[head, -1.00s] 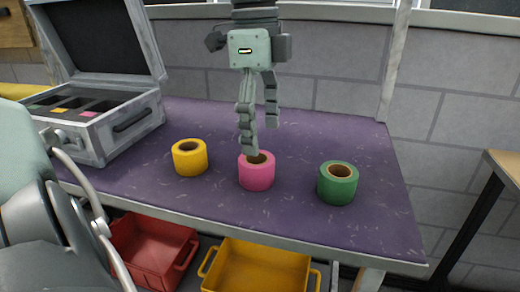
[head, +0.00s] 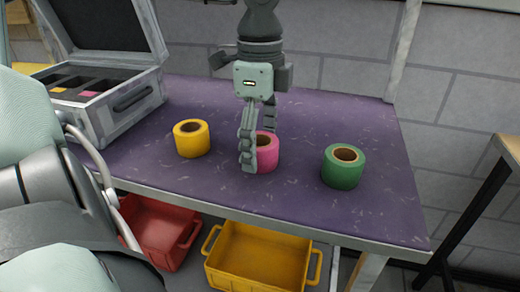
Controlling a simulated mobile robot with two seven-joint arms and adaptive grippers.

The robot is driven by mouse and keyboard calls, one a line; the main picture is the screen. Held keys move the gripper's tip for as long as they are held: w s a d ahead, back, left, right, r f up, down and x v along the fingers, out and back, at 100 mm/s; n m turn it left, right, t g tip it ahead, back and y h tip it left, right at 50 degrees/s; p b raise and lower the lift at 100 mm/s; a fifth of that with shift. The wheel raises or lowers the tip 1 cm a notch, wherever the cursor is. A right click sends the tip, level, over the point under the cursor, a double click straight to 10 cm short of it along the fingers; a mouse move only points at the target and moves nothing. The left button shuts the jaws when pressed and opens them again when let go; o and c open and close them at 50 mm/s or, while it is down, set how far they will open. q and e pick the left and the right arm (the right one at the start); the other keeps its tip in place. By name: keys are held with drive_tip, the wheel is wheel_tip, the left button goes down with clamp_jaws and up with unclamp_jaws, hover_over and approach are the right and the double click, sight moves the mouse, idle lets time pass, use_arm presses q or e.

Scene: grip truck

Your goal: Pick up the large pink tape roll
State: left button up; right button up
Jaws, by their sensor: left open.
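The pink tape roll (head: 268,153) stands upright on the purple tabletop (head: 300,194), between a yellow tape roll (head: 191,138) and a green tape roll (head: 342,167). My left gripper (head: 259,148) points down at the pink roll with its jaws open. One finger hangs in front of the roll's left side and hides part of it. The other finger comes down behind the roll, its tip hidden. I cannot tell whether either finger touches the roll. My right gripper is not in view.
An open grey case (head: 134,122) with colored tabs inside stands at the back left. A red bin (head: 160,232) and a yellow bin (head: 262,260) sit under the table. The tabletop's right end is clear, and a grey block wall stands behind.

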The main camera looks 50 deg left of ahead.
use_arm(q)
drive_tip(key=shift+c, duration=1)
drive_tip(key=c, duration=1)
drive_tip(key=shift+c, duration=0.6)
drive_tip(key=shift+r, duration=0.3)
wheel_tip(320, 180, up, 4)
drive_tip(key=shift+a+f+b, duration=0.1)
drive_tip(key=shift+a+b, duration=0.05)
drive_tip(key=shift+b, duration=0.15)
drive_tip(key=s+a+r, duration=0.2)
drive_tip(key=a+r, duration=0.1)
drive_tip(key=a, duration=0.2)
drive_tip(key=s+a+r+b, duration=0.1)
drive_tip(key=s+a+r, duration=0.1)
drive_tip(key=a, duration=0.3)
drive_tip(key=shift+s+a+r+b, duration=0.25)
drive_tip(key=shift+a+r+b, duration=0.05)
drive_tip(key=shift+r, duration=0.5)
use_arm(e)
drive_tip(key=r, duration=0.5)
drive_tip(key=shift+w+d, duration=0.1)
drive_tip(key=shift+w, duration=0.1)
